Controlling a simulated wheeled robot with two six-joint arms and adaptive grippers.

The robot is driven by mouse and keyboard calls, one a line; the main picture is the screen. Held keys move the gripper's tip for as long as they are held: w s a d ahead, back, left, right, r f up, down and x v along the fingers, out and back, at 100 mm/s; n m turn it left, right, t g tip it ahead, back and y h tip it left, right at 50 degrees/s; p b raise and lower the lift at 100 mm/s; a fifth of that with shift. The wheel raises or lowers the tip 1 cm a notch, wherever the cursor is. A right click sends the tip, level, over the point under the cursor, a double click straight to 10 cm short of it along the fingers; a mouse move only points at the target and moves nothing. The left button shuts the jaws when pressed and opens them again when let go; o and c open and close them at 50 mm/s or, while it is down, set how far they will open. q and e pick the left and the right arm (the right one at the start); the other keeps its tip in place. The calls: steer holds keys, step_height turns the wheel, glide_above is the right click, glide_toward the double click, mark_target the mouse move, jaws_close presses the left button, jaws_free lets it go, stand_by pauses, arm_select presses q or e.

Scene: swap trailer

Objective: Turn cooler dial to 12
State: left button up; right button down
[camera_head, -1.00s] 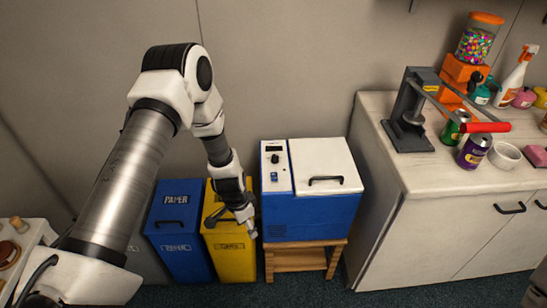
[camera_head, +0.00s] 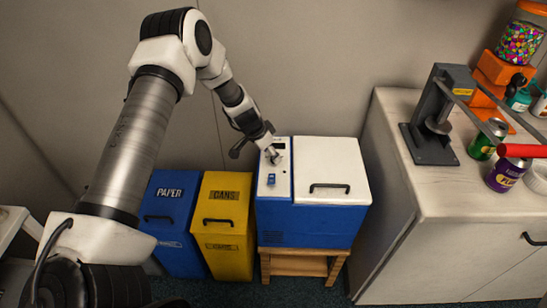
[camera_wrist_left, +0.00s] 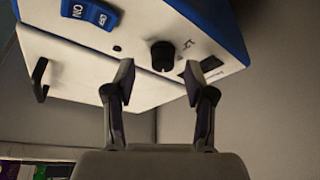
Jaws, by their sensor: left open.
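The cooler (camera_head: 312,222) is a blue box with a white lid on a small wooden stand. Its white control panel (camera_head: 265,188) carries a blue rocker switch (camera_head: 271,180), which also shows in the left wrist view (camera_wrist_left: 90,12). The black dial (camera_wrist_left: 163,55) shows in the left wrist view between and beyond my fingertips; its setting is too small to read. My left gripper (camera_head: 256,154) is at the upper part of the panel and hides the dial there. In the wrist view the left gripper (camera_wrist_left: 156,85) is open and empty, its fingers apart on either side of the dial. My right gripper is not in view.
A yellow cans bin (camera_head: 221,248) and a blue paper bin (camera_head: 174,255) stand left of the cooler. A white counter (camera_head: 400,170) with a can crusher (camera_head: 430,140) and cans stands to the right. The wall is close behind.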

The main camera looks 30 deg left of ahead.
arm_select(q)
steer(key=x, duration=0.3)
steer(key=shift+w+a, duration=0.1)
steer(key=shift+w, duration=0.35)
steer(key=shift+s+r, duration=0.2)
steer(key=shift+r, duration=0.05)
steer(key=shift+s+r, duration=0.15)
steer(key=shift+c, duration=1.4)
jaws_close()
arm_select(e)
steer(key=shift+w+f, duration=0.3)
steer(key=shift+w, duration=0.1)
